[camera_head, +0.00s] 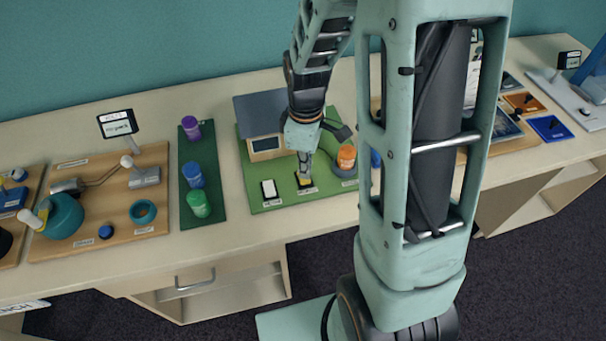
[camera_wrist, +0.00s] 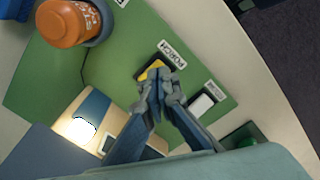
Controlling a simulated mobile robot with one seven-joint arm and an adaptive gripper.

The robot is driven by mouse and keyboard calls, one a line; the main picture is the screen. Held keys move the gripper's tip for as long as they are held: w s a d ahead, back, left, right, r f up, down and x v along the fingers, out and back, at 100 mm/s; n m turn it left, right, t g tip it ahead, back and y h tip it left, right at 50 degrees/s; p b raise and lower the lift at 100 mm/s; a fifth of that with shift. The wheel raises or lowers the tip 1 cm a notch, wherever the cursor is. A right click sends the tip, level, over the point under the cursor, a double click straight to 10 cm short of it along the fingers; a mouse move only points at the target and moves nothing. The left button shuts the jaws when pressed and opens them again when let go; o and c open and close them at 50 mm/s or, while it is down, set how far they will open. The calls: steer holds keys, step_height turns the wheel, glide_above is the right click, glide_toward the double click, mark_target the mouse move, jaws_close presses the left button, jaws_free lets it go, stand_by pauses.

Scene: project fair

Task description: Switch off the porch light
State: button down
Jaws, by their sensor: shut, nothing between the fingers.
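The porch switch (camera_wrist: 150,74) has a yellow rocker in a dark frame, with a label reading PORCH beside it. It also shows in the head view (camera_head: 305,184), on the green board. My gripper (camera_wrist: 158,82) is shut and empty, its fingertips over the switch and partly covering it. They look very close to the rocker; I cannot tell whether they touch. In the head view my gripper (camera_head: 304,172) points down at the switch. A lamp on the model house (camera_wrist: 75,130) glows bright warm white in the wrist view.
A white switch (camera_wrist: 202,104) with its own label sits beside the porch switch. An orange container (camera_head: 346,157) stands on a round grey base to the right. The model house (camera_head: 265,145) is behind. Purple, blue and green containers (camera_head: 198,203) stand on a dark green strip at left.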

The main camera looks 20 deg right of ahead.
steer(key=shift+f+b, duration=0.85)
steer(key=shift+f, duration=0.25)
stand_by(0.3)
steer(key=shift+r, duration=0.15)
step_height(320, 180, up, 7)
steer(key=p, duration=0.5)
stand_by(0.6)
